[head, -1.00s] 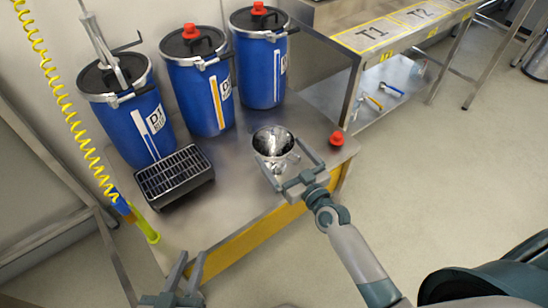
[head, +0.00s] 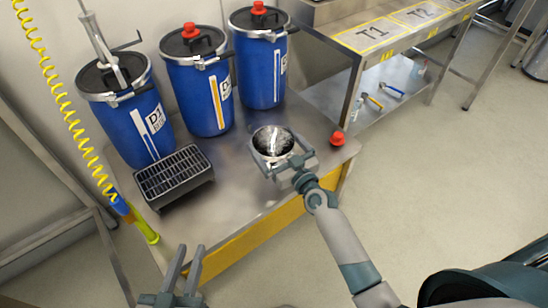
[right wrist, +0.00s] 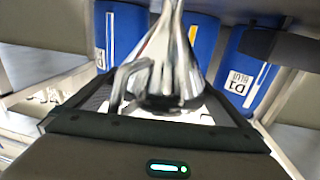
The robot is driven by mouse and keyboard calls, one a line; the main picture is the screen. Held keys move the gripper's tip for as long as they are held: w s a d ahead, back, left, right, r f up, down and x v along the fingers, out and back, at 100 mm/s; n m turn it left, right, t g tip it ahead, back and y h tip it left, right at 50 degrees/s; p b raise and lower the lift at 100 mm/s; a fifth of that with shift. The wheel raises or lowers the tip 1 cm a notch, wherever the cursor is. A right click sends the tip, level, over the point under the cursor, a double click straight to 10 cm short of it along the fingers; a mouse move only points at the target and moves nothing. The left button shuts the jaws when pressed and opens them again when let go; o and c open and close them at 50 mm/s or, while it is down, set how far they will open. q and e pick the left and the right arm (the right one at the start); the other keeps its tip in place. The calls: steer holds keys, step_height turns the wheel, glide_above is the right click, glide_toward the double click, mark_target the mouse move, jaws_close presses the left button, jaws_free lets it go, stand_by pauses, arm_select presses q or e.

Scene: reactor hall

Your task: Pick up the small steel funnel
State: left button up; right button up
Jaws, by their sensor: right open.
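The small steel funnel (head: 272,141) is a shiny cone with its wide mouth up, on the steel bench near its right part. My right gripper (head: 274,148) is open, with its two fingers on either side of the funnel. In the right wrist view the funnel (right wrist: 172,60) fills the middle between the open fingers, with its loop handle toward the left. I cannot tell whether a finger touches it. My left gripper (head: 189,252) is open and empty at the bottom left, in front of the bench.
A black grated tray (head: 173,177) lies at left, and a loose red cap (head: 337,138) at the right edge. A yellow coiled hose (head: 60,95) hangs at left. A labelled table (head: 390,35) stands behind.

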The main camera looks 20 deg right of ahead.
arm_select(q)
steer(key=shift+r, duration=0.1)
stand_by(0.3)
arm_select(e)
steer(key=c, duration=1.3)
steer(key=shift+c, duration=0.2)
steer(key=shift+r, duration=0.1)
steer(key=d+r+p, duration=0.1)
steer(key=r, duration=0.1)
steer(key=s+d+r+p, duration=0.1)
steer(key=d+r, duration=0.1)
steer(key=d+r+p, duration=0.1)
steer(key=r, duration=0.2)
steer(key=shift+s+d, duration=0.15)
steer(key=shift+d, duration=0.15)
arm_select(q)
steer(key=s+a+f+g+y, duration=0.2)
steer(key=s+a+f+g, duration=0.2)
steer(key=s+f+g, duration=0.2)
step_height(320, 180, down, 3)
steer(key=shift+a+r+g+p, duration=0.15)
steer(key=shift+r+g+p, duration=0.05)
steer(key=shift+g+p, duration=0.1)
arm_select(e)
steer(key=s+d+r, duration=0.1)
steer(key=d+r, duration=0.3)
steer(key=d, duration=0.2)
steer(key=shift+s+d, duration=0.3)
steer(key=shift+s, duration=0.1)
